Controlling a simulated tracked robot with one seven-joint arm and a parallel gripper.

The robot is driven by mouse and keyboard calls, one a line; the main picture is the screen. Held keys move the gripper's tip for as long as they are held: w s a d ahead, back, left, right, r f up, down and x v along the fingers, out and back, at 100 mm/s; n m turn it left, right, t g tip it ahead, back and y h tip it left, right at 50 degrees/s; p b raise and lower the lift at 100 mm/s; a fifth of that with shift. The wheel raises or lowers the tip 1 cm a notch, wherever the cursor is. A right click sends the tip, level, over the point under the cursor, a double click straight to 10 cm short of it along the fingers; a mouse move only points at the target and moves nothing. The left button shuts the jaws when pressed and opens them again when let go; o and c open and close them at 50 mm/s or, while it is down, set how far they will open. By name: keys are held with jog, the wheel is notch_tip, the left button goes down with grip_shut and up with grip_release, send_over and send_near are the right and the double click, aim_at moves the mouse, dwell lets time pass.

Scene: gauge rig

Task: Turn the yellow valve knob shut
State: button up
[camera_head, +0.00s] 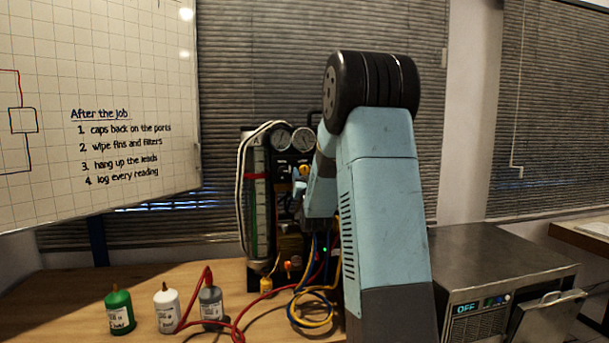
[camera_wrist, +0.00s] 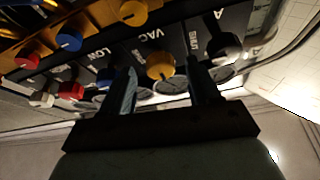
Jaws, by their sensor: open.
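In the wrist view a yellow knob (camera_wrist: 160,66) sits on the dark panel beside the "VAC" label. My gripper (camera_wrist: 162,68) is open, with one finger on each side of this knob. I cannot tell whether the fingers touch it. In the head view a small yellow knob (camera_head: 304,170) shows on the gauge rig (camera_head: 257,220), left of my arm. My arm hides much of the rig and most of my gripper there.
Near the fingers are a black knob (camera_wrist: 225,46), a blue knob (camera_wrist: 68,39) and a red knob (camera_wrist: 27,60). Hoses (camera_head: 312,306) loop below the rig. Green (camera_head: 119,312), white (camera_head: 167,309) and grey (camera_head: 211,304) bottles stand on the table. A metal unit (camera_head: 490,265) is at right.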

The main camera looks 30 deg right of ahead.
jog(key=shift+x, duration=0.9)
jog(key=c, duration=1)
jog(key=shift+c, duration=0.2)
